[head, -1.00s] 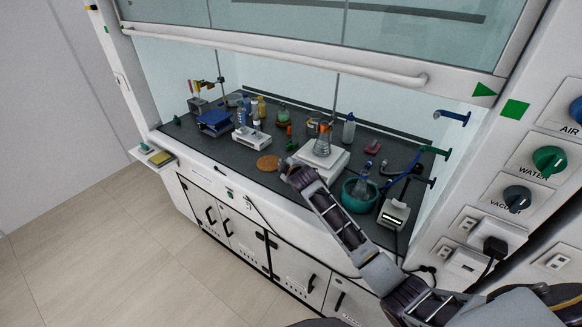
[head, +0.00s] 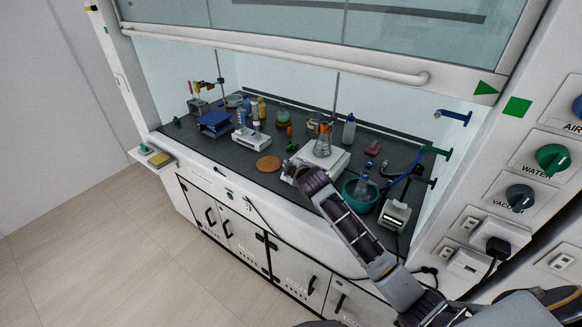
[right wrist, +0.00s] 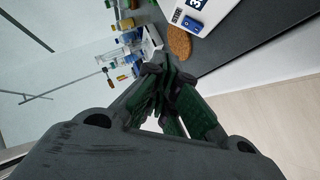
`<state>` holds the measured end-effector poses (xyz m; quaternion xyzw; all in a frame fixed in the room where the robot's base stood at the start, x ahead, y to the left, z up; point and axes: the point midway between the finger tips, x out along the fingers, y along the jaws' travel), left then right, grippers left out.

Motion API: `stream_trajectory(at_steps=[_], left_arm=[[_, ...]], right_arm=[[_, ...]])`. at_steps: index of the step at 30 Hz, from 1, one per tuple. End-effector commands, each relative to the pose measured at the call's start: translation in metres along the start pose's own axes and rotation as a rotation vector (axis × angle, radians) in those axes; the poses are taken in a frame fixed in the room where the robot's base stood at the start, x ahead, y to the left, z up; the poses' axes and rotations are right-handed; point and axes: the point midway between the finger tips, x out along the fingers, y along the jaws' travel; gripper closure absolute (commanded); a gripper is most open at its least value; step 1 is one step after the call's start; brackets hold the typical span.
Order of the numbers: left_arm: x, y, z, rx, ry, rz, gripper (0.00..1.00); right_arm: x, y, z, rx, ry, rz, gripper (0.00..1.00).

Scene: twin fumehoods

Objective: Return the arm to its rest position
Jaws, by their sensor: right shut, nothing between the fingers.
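My right arm (head: 352,228) comes in from the lower right and reaches up over the front edge of the fumehood bench. My left gripper is not in view.
A flask (head: 322,145) stands on the balance. A round cork mat (head: 268,163), a white rack (head: 251,139), a teal bowl (head: 360,196) and several bottles stand around. The raised sash (head: 300,61) hangs above the opening. Open floor (head: 110,250) lies at the left front.

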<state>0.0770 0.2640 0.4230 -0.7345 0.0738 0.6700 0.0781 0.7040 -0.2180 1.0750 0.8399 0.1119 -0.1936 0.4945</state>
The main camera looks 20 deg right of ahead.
Motion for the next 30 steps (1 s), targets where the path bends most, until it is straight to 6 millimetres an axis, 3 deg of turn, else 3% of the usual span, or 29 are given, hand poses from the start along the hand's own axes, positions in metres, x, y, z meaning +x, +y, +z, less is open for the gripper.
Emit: stream_trajectory(at_steps=[11,17,23,30], left_arm=[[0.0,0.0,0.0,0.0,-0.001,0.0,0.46],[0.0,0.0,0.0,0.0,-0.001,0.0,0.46],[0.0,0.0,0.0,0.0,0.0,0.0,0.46],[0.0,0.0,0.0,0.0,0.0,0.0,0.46]], right_arm=[[0.0,0.0,0.0,0.0,-0.001,-0.001,1.0],[-0.006,-0.012,0.005,0.029,-0.013,-0.022,1.0],[-0.025,-0.044,0.019,0.115,-0.054,-0.086,1.0],[-0.062,-0.093,0.044,0.261,-0.136,-0.185,1.0]])
